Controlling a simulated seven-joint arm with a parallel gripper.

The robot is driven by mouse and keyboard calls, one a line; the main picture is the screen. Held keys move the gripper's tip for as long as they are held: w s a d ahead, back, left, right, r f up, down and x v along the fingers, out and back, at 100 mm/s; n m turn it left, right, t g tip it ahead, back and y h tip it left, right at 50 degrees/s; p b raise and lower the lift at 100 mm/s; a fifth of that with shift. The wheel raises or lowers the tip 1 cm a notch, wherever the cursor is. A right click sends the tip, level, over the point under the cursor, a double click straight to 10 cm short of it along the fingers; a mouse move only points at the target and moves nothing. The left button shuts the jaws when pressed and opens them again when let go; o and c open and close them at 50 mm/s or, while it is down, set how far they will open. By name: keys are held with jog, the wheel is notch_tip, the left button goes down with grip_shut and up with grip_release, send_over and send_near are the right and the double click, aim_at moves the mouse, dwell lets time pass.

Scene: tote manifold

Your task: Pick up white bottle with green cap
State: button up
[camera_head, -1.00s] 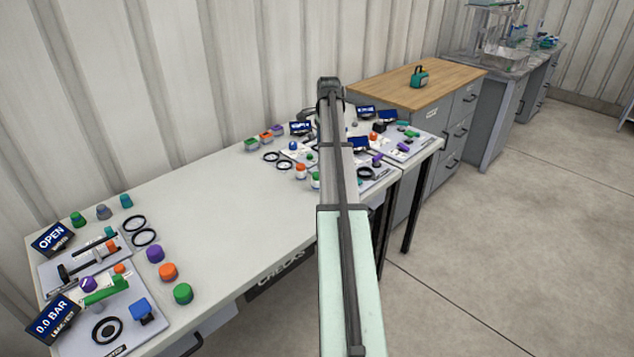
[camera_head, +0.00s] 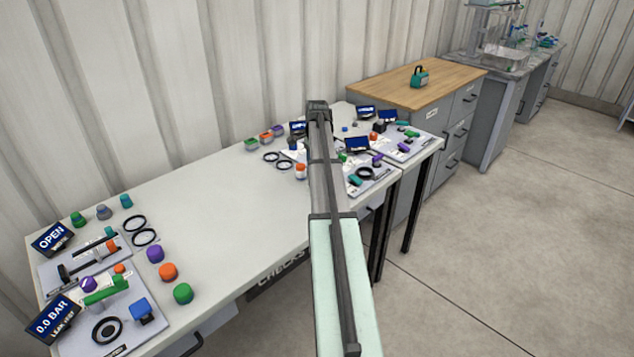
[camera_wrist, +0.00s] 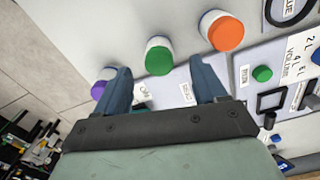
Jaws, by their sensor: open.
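The white bottle with a green cap (camera_wrist: 158,56) stands on the table in the wrist view. It is seen from above, with its green cap towards me and some white body showing. My gripper (camera_wrist: 160,66) is open, with one dark blue finger on each side of the bottle in the picture. I cannot tell whether the fingers are down at its height, and no contact shows. In the head view my arm hides this bottle and the gripper's fingers.
A white bottle with an orange cap (camera_wrist: 225,33) stands close to the right finger; it also shows in the head view (camera_head: 300,171). A purple-capped item (camera_wrist: 99,90) is by the left finger. Panels with knobs and screens lie beyond. The table's middle (camera_head: 225,200) is clear.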

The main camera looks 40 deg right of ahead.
jog(key=shift+f, duration=2.6)
jog(key=shift+c, duration=0.2)
jog(key=c, duration=1.1)
notch_tip(320, 180, up, 9)
jog(key=shift+s+d+r, duration=0.1)
jog(key=shift+d+r, duration=0.05)
jog(key=shift+r, duration=0.05)
jog(key=shift+s+d+r, duration=0.1)
jog(key=shift+s+d, duration=1.2)
jog(key=shift+d, duration=1.6)
jog(key=shift+s+d+f, duration=0.1)
jog(key=shift+s+d, duration=1.2)
jog(key=shift+d, duration=1.6)
jog(key=shift+s+d+r, duration=0.1)
jog(key=shift+s+d, duration=1.2)
jog(key=shift+d, duration=1.6)
